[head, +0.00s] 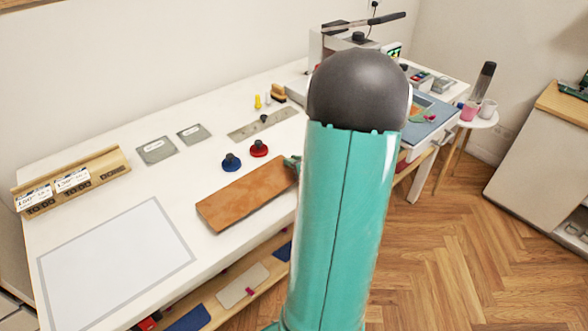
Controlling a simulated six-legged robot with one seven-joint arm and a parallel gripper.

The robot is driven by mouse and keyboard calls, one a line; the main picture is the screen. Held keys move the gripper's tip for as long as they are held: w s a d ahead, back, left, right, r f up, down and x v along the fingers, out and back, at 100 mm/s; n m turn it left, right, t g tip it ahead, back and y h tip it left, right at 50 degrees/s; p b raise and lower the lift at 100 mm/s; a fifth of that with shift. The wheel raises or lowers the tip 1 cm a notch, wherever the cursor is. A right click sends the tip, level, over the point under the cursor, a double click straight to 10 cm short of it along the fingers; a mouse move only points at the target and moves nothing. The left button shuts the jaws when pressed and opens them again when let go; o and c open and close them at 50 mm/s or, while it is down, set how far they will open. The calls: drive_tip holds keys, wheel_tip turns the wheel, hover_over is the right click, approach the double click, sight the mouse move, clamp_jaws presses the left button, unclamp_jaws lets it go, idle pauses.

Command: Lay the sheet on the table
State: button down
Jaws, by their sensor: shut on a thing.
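A brown leather-like sheet (245,194) shows left of my arm, over the front part of the white table (210,165). Its right end runs behind my arm. A small teal part of my gripper (292,162) shows at the sheet's far right corner, and my gripper is shut on the sheet there. The fingertips are mostly hidden by my arm. I cannot tell whether the sheet touches the tabletop or hangs just above it. A grey-bordered pale rectangle (115,265) lies flat and bare on the table's left part.
Blue (231,162) and red (259,148) knobbed pieces stand just behind the sheet. A metal ruler-like plate (263,124), two grey plates (157,150) and a wooden rack (72,180) lie farther back. A machine (350,40) stands at the back right. A lower shelf (235,290) runs under the table.

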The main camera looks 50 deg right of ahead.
drive_tip(key=shift+w+d+f, duration=0.2)
drive_tip(key=shift+d+f, duration=0.1)
drive_tip(key=shift+f, duration=0.2)
wheel_tip(320, 180, down, 3)
drive_tip(key=c, duration=1.4)
unclamp_jaws()
drive_tip(key=shift+o, duration=0.2)
